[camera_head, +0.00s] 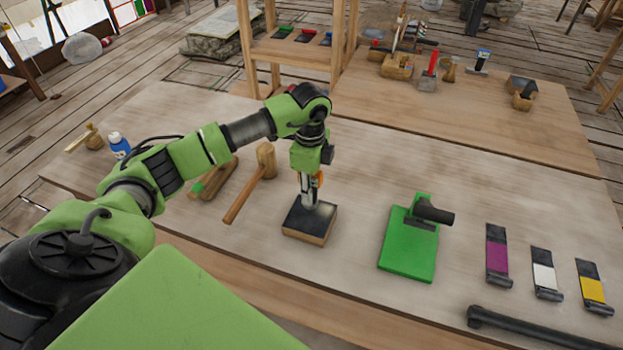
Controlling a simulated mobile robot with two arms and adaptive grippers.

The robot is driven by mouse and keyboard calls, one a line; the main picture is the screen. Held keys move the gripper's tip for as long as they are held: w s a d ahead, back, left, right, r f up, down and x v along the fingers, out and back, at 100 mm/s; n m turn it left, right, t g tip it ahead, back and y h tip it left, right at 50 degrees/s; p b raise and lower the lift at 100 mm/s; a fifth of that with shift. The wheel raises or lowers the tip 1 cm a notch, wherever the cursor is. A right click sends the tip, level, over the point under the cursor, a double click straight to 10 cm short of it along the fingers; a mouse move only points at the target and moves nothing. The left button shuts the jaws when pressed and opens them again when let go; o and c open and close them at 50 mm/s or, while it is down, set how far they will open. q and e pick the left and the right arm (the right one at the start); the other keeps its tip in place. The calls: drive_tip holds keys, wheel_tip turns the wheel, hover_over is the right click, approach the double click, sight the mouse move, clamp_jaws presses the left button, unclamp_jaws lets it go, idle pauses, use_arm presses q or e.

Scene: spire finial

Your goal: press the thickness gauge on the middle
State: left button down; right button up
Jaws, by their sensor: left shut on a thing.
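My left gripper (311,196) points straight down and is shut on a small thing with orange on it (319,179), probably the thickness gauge. Most of that thing is hidden by the fingers. Below it is a wooden block with a black top (300,226). The gripper is over the block's middle to upper part. I cannot tell whether the held thing touches the black top. My right gripper is not in view.
A wooden mallet (246,190) lies left of the block. A green board (405,253) with a black-handled tool on it lies to the right. Purple (497,258), white (544,275) and yellow (592,290) swatches lie farther right. Bare tabletop separates block and board.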

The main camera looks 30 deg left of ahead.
use_arm(q)
drive_tip(key=shift+f+b, duration=1.5)
drive_tip(key=shift+f, duration=0.8)
drive_tip(key=c, duration=1.6)
unclamp_jaws()
wheel_tip(320, 180, up, 12)
drive_tip(key=shift+r, duration=0.1)
drive_tip(key=shift+s, duration=0.1)
